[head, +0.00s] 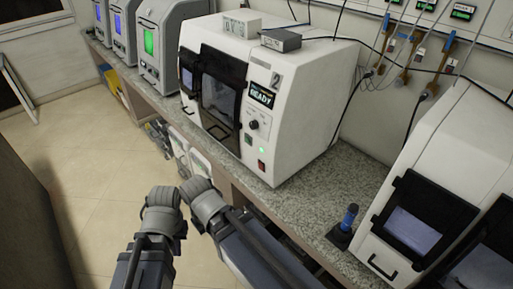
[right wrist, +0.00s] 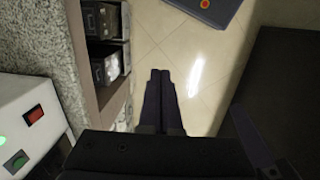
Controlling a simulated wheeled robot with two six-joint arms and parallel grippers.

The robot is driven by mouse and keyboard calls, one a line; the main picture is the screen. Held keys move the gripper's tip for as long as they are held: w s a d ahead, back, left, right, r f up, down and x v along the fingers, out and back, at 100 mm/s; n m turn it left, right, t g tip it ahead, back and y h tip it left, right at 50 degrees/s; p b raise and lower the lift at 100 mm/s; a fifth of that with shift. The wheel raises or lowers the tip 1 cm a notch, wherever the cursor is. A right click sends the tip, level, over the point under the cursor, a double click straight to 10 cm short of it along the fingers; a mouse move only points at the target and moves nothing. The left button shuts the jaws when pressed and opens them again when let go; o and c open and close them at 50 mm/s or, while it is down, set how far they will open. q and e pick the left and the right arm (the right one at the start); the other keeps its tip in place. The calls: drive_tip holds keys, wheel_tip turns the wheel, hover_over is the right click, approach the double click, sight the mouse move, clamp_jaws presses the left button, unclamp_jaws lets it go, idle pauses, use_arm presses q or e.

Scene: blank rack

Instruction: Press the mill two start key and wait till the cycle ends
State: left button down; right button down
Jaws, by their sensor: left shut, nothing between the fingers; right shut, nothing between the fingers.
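Mill two (head: 255,95) is a white machine on the stone counter, marked 2, with a dark door. Its display (head: 261,95) reads READY. Below a round knob (head: 253,124) are a small dark-framed green key (head: 249,139), a lit green lamp (head: 262,151) and a red switch (head: 262,165). In the right wrist view the green key (right wrist: 15,162) and red switch (right wrist: 34,116) show at the left edge. My left gripper (head: 163,199) is in front of the counter, apart from the mill; its fingertips are hard to make out. My right gripper (right wrist: 160,76) is shut and empty, over the floor.
Several grey machines (head: 170,45) with lit screens stand at the back left, and another white machine (head: 430,190) at the right. A blue-handled tool (head: 347,220) stands on the counter (head: 310,190). Boxes (head: 280,40) sit on the mill. Bins (right wrist: 103,65) fill the shelf below.

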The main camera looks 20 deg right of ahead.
use_arm(q)
drive_tip(key=shift+s+d, duration=0.1)
drive_tip(key=shift+s, duration=0.2)
use_arm(e)
drive_tip(key=shift+s+d, duration=0.1)
drive_tip(key=shift+s, duration=0.2)
use_arm(q)
drive_tip(key=shift+f, duration=0.1)
use_arm(e)
drive_tip(key=shift+f, duration=0.1)
